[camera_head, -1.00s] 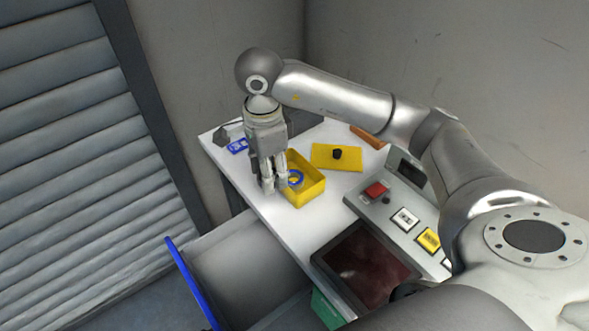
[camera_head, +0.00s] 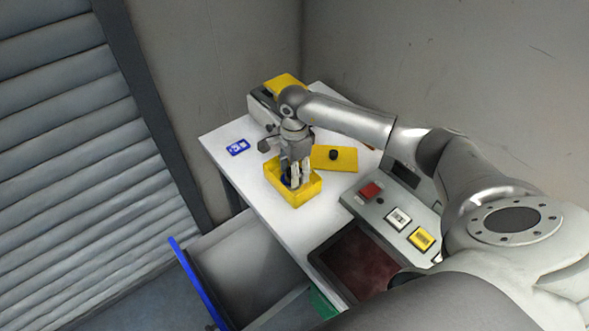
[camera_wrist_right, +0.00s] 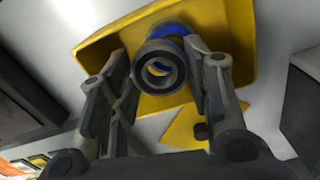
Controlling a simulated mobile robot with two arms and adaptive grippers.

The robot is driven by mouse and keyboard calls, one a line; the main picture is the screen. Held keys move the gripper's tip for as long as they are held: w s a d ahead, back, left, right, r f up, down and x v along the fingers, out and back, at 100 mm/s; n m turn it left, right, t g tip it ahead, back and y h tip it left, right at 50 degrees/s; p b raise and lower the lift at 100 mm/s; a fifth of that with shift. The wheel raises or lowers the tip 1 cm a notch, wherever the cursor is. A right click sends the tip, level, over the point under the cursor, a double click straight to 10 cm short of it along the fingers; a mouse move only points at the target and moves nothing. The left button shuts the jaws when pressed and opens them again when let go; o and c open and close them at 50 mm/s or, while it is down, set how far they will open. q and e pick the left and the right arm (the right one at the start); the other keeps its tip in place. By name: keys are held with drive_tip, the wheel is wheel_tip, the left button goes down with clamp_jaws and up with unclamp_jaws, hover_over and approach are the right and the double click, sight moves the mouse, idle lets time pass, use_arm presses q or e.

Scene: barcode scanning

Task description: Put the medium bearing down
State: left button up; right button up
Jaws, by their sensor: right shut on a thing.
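My right gripper (camera_head: 297,182) reaches down into or just over the open yellow box (camera_head: 301,199) on the white table. In the right wrist view, my right gripper (camera_wrist_right: 162,72) is shut on the medium bearing (camera_wrist_right: 160,80), a dark ring with a grey inner race. The bearing is over the yellow box (camera_wrist_right: 105,45). A blue ring (camera_wrist_right: 172,29) shows behind the bearing in the box. I cannot tell whether the bearing touches the box floor or the blue ring. My left gripper is out of view.
A yellow lid with a black knob (camera_head: 345,160) lies beside the box. A control panel with red, white and yellow buttons (camera_head: 397,218) is to the right. A blue tag (camera_head: 238,147) lies left. A yellow-topped device (camera_head: 285,84) stands behind. An open drawer (camera_head: 235,268) is in front.

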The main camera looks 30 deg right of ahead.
drive_tip(key=shift+f, duration=0.45)
drive_tip(key=shift+f+b, duration=0.55)
drive_tip(key=shift+b, duration=0.1)
drive_tip(key=o, duration=1.1)
drive_tip(key=shift+r, duration=0.1)
